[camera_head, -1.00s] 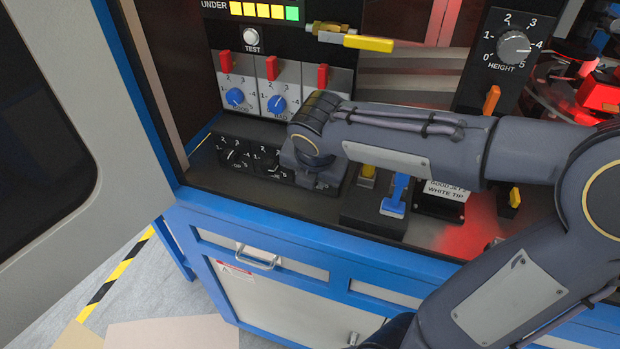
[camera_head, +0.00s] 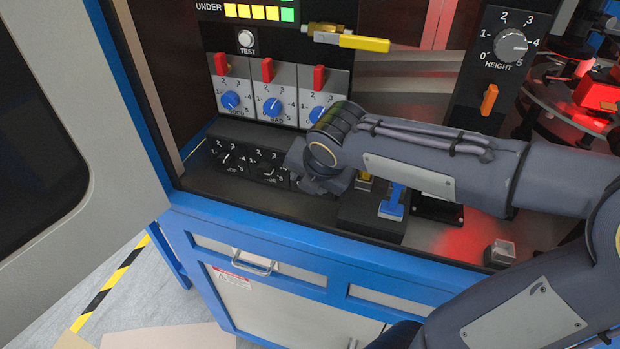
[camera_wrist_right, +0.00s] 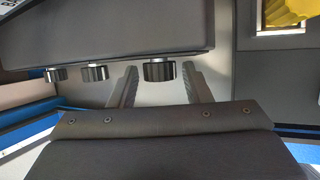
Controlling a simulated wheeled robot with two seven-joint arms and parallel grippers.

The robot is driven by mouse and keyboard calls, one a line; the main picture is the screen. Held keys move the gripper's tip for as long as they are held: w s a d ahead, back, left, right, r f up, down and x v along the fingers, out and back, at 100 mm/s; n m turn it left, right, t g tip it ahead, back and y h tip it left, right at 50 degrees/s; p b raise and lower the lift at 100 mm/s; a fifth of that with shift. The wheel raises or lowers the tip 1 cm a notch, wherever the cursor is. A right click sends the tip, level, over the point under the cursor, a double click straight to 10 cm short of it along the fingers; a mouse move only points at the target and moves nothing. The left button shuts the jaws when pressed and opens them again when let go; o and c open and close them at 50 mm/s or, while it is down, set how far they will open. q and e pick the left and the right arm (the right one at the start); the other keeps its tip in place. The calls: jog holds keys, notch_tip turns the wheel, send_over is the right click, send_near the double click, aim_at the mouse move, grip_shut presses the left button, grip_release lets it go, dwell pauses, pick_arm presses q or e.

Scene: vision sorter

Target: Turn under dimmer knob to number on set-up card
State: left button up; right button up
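A low black panel carries a row of black dimmer knobs with number scales. The left knob (camera_head: 231,161) and middle knob (camera_head: 268,171) show in the head view, beneath the blue knobs. My right gripper (camera_head: 310,178) is at the row's right end, where my wrist hides the third dimmer. In the right wrist view, a ribbed dark knob (camera_wrist_right: 158,71) sits between the fingers of my right gripper (camera_wrist_right: 160,80). The fingers are apart, with a gap on each side of the knob. Its label and pointer are hidden. No set-up card is readable now. My left gripper is out of view.
Blue knobs (camera_head: 273,106) with red switches (camera_head: 267,70) stand behind the dimmers. A blue lever (camera_head: 392,203) is right of my wrist. A height dial (camera_head: 511,45) is further right. An open door (camera_head: 130,120) borders the left. The counter front is clear.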

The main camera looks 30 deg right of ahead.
jog(key=shift+o, duration=0.5)
jog(key=shift+s+r, duration=0.1)
jog(key=shift+r, duration=0.25)
jog(key=v, duration=0.7)
jog(key=shift+p, duration=0.45)
